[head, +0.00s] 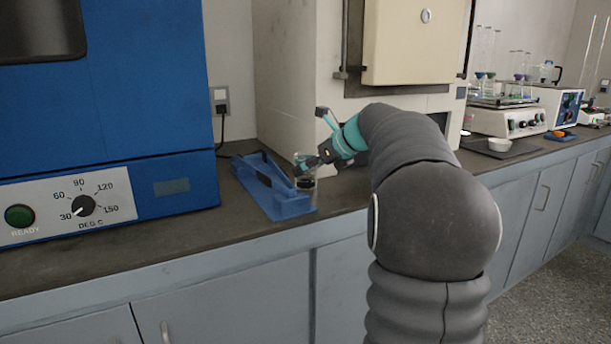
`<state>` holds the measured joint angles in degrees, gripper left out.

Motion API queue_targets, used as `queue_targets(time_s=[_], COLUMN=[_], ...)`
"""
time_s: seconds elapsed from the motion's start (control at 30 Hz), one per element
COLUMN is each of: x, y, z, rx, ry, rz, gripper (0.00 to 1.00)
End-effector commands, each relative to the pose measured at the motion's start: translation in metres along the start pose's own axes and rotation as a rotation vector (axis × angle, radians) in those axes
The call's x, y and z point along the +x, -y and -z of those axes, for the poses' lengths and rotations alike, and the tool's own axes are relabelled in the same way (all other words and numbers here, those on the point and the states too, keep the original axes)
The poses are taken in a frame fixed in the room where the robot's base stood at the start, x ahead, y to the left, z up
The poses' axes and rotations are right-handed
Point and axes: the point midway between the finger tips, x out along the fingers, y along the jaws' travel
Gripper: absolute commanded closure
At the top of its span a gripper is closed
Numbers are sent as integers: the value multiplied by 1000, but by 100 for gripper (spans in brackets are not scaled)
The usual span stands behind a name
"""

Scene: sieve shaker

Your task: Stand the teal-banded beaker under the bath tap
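My gripper (311,164) is over the bench, at the right side of a blue tray-like holder (293,205). A small clear glass vessel (305,183) with a dark band or dark contents shows right at the fingertips. Its teal band cannot be made out, and the fingers partly cover its top. I cannot tell whether the fingers are closed on it or only beside it, nor whether it touches the bench. No bath tap can be made out in the head view.
A blue oven (110,110) with a dial stands at the left, a cream cabinet (415,45) behind my arm. Farther right are a shaker (495,122) with glassware, a white bowl (500,144) on a dark mat and another instrument (560,105). Bare bench lies before the blue holder.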

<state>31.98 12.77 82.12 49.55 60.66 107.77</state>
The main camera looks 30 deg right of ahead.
Motion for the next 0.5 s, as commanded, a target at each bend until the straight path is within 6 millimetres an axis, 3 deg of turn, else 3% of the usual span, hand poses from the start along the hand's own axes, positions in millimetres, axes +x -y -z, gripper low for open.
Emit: queue_targets(time_s=[0.1, 0.33, 0.5], x=[14, 16, 15], y=[0, 0, 0], z=[0, 0, 0], rx=[0, 0, 0], ry=[0, 0, 0], rz=[-1, 1, 1], gripper=[31, 31, 71])
